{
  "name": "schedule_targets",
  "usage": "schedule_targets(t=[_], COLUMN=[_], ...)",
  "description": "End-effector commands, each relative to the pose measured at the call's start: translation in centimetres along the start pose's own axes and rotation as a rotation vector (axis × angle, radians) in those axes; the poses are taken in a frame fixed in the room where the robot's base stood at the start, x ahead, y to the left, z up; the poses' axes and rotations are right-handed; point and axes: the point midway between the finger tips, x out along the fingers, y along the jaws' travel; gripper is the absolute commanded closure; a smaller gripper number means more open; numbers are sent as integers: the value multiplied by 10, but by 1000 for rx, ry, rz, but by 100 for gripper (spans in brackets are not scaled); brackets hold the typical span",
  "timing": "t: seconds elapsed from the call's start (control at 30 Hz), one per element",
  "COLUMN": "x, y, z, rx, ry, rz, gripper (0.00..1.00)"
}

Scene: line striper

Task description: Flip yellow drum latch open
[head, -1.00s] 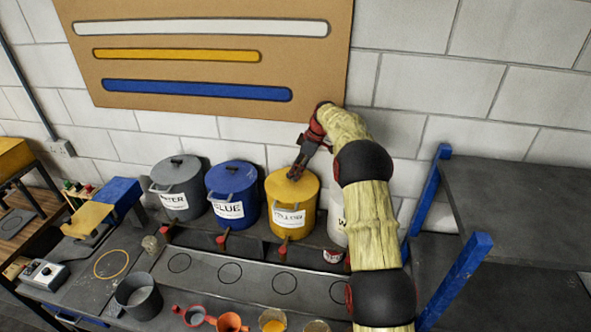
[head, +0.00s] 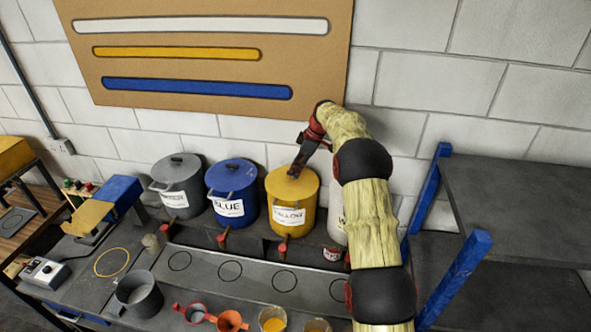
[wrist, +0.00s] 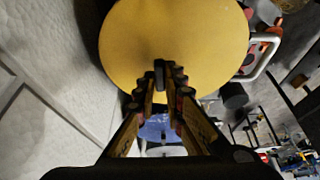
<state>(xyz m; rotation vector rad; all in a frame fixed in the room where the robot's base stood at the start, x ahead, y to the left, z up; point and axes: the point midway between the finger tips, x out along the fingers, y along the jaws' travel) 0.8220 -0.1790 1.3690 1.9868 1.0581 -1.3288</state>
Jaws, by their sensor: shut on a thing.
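The yellow drum (head: 291,208) stands on the raised shelf with its label facing front, a round yellow lid on top. My gripper (head: 296,173) reaches down from the right onto the top of that lid. In the wrist view the yellow lid (wrist: 190,30) fills the upper middle, and my gripper's fingers (wrist: 160,75) are shut on a small dark piece, the latch or lid handle, near the lid's middle. The fingers hide most of this piece, so I cannot tell its position. A pale bail handle (wrist: 265,55) shows beside the drum.
A blue drum (head: 232,190) and a grey drum (head: 177,187) stand to the left. A white drum (head: 337,218) is partly hidden behind my arm. A grey bucket (head: 138,294) and several cups stand on the lower bench. Blue-posted shelving (head: 465,265) is at right.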

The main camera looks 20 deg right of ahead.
Motion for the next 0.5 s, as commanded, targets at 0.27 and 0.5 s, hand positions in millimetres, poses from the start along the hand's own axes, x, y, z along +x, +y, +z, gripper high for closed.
schedule_targets(t=[0.27, 0.5], x=[0, 2], y=[0, -1], z=[0, 0], rx=[14, 107], ry=[0, 1], rz=[9, 49], gripper=[100, 100])
